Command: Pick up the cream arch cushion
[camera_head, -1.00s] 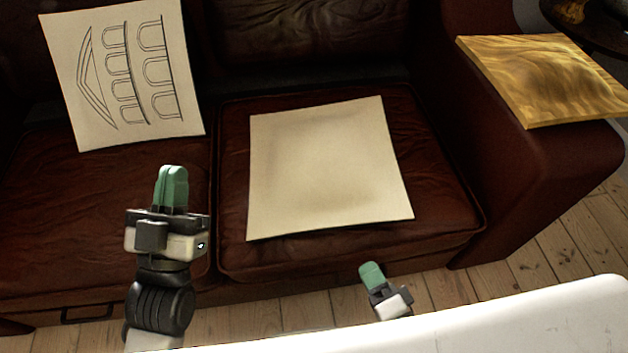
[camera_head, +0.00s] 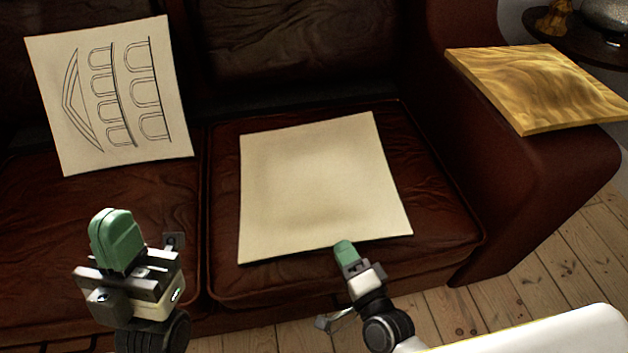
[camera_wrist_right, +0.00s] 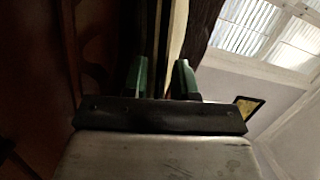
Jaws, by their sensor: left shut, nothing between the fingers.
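A cream cushion with black arch drawings (camera_head: 115,95) leans against the sofa back at the left in the head view. A plain cream cushion (camera_head: 320,180) lies on the right seat; no arches show on its upper face. My left gripper (camera_head: 113,225) is shut and empty, in front of the left seat and below the arch cushion in the picture. My right gripper (camera_head: 344,247) is at the front edge of the plain cushion. In the right wrist view its green fingers (camera_wrist_right: 161,78) are apart, with a thin cream edge (camera_wrist_right: 176,45) showing beyond the gap; contact cannot be told.
The dark red leather sofa (camera_head: 455,225) fills the view. A golden wavy-patterned cushion (camera_head: 540,85) lies on its right armrest (camera_head: 545,170). A dark round table (camera_head: 585,45) with objects stands behind at the right. Bare floorboards (camera_head: 570,250) are clear at the lower right.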

